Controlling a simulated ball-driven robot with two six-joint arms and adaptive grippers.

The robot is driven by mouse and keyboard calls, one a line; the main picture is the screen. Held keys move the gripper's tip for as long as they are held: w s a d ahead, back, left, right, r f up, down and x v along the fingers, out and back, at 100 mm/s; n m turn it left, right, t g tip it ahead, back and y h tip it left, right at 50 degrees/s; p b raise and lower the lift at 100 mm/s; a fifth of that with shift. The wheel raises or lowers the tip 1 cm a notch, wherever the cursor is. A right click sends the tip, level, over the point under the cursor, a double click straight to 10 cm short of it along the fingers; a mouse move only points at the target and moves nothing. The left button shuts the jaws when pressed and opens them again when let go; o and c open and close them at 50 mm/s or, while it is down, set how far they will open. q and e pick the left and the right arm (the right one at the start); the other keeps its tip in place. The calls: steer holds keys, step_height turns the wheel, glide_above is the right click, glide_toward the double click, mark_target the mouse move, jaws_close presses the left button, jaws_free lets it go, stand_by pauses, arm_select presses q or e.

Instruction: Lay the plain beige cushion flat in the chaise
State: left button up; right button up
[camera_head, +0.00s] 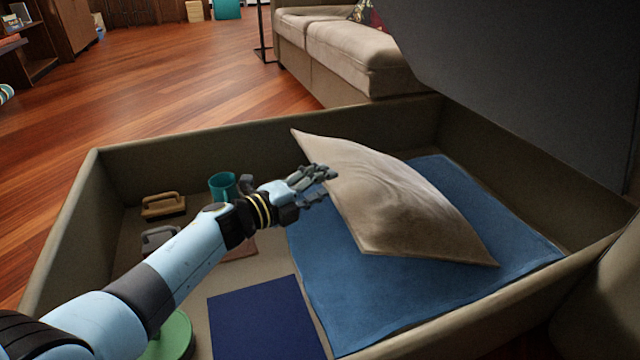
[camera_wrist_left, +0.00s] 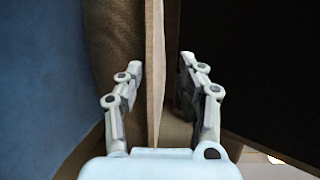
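The plain beige cushion (camera_head: 400,195) is inside the open storage box of the chaise (camera_head: 270,142), over a folded blue cloth (camera_head: 470,205). It looks tilted, with its far left corner raised; whether its underside touches the cloth all over is hidden. My left gripper (camera_head: 322,180) is at the cushion's left edge. In the left wrist view the cushion's edge (camera_wrist_left: 155,75) runs between the fingers of my left gripper (camera_wrist_left: 160,68). The fingers are apart, with a gap to the cushion on both sides. My right gripper is not in view.
The box also holds a teal mug (camera_head: 222,185), a brown-handled brush (camera_head: 163,205), a grey-handled item (camera_head: 160,238), a dark blue flat item (camera_head: 262,322) and a green round item (camera_head: 172,338). A dark raised lid (camera_head: 530,75) stands at the right. A beige sofa (camera_head: 350,55) is behind.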

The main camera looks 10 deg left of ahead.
arm_select(q)
steer(key=v, duration=1.2)
stand_by(0.6)
